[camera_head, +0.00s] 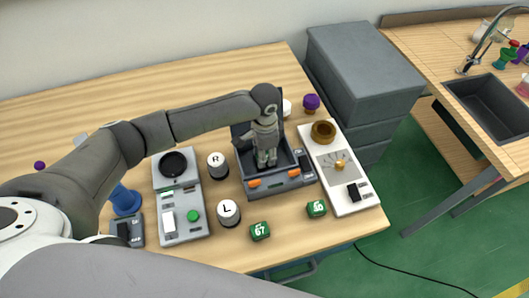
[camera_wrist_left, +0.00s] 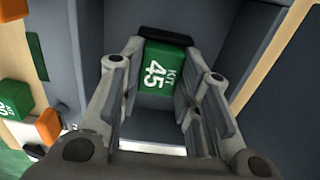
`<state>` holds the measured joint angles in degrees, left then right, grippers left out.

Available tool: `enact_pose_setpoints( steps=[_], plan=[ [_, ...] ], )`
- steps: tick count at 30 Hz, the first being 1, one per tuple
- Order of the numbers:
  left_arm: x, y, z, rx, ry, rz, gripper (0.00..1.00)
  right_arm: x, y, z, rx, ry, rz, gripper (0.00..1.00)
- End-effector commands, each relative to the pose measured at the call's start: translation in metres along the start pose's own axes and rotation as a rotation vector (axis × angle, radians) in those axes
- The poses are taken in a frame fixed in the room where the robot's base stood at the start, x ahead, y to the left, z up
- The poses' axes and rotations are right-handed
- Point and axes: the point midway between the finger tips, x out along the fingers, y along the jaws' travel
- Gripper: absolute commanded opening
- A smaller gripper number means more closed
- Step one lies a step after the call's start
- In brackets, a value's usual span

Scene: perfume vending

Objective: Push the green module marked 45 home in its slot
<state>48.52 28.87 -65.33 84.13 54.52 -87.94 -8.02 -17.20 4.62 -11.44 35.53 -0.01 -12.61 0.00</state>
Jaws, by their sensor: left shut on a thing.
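The green module marked 45 (camera_wrist_left: 165,68) shows in the left wrist view between the fingers of my left gripper (camera_wrist_left: 160,62). The gripper is shut on it, and the marking "KIT 45" faces the camera. In the head view my left gripper (camera_head: 266,160) points down into a dark grey open case (camera_head: 285,183) with orange latches; the module is hidden there behind the fingers. Dark walls of the case surround the module in the wrist view. I cannot tell how deep it sits in its slot. My right gripper is not in view.
Green modules, one marked 67 (camera_head: 260,231) and another (camera_head: 317,208), lie in front of the case. Cylinders marked R (camera_head: 217,165) and L (camera_head: 228,212) and a scale-like device (camera_head: 182,225) stand left. A white panel (camera_head: 350,203) stands close on the right.

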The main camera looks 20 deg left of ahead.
Motion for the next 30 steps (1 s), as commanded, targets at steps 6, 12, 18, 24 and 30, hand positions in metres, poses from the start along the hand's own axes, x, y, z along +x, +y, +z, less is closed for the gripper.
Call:
enact_pose_setpoints(
  steps=[6,12,18,24,30],
  plan=[
    [-0.0004,-0.0002,-0.0004,0.000,0.001,0.000,0.08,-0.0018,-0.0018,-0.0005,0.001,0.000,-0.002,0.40],
    [0.0008,-0.0002,-0.0004,-0.001,0.001,0.000,0.08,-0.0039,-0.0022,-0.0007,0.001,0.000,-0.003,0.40],
    [0.0021,-0.0002,-0.0005,0.000,0.001,0.000,0.08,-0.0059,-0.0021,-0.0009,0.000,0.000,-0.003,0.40],
    [0.0037,0.0000,-0.0003,0.000,0.001,0.000,0.08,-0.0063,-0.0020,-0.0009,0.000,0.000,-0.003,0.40],
    [0.0044,0.0002,0.0000,0.000,0.000,0.000,0.38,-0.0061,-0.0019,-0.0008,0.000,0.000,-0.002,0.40]
  ],
)
